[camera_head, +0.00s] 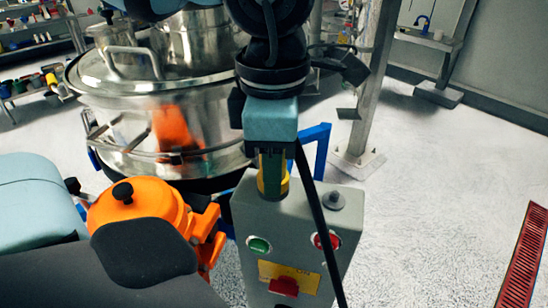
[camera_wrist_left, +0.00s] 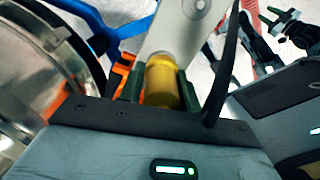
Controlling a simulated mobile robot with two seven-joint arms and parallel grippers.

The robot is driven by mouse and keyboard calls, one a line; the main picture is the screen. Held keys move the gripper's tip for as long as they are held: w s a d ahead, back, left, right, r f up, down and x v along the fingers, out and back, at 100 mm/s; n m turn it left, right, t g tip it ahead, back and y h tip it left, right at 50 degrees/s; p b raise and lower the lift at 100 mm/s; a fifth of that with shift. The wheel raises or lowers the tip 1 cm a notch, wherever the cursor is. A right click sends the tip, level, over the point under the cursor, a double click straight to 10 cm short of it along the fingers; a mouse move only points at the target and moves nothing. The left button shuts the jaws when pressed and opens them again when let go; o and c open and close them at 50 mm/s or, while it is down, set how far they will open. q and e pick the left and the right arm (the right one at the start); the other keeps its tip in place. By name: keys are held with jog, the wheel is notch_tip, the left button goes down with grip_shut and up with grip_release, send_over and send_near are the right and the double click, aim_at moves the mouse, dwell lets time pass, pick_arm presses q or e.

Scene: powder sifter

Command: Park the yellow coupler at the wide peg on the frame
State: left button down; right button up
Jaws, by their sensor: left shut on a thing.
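The yellow coupler (camera_head: 271,178) is an upright yellow cylinder in the head view, at the left part of the grey control box's top edge. My left gripper (camera_head: 272,168) hangs above the box, its dark green fingers shut on the coupler. In the left wrist view the coupler (camera_wrist_left: 161,82) sits between both green fingers (camera_wrist_left: 160,88). A pale round edge shows at its far end; I cannot tell whether it touches anything. The wide peg is not distinguishable; the gripper and coupler cover that spot. My right gripper is not identifiable.
The grey control box (camera_head: 252,215) carries a green button (camera_head: 259,246), a red button (camera_head: 325,240) and a grey knob (camera_head: 336,201). A blue frame (camera_head: 318,150) stands behind it. A steel sifter drum (camera_head: 120,130) is close at left. A black cable (camera_head: 318,215) hangs in front.

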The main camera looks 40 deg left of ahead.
pick_arm(q)
jog(key=c, duration=0.9)
grip_release()
pick_arm(e)
jog(key=shift+w, duration=0.4)
pick_arm(q)
jog(key=shift+r, duration=0.2)
notch_tip(320, 180, up, 6)
jog(key=shift+r+p, duration=0.25)
jog(key=shift+p, duration=0.05)
jog(key=shift+r, duration=0.45)
pick_arm(e)
jog(key=shift+w+r, duration=0.55)
pick_arm(q)
jog(key=shift+r, duration=0.1)
pick_arm(e)
jog(key=shift+t, duration=0.3)
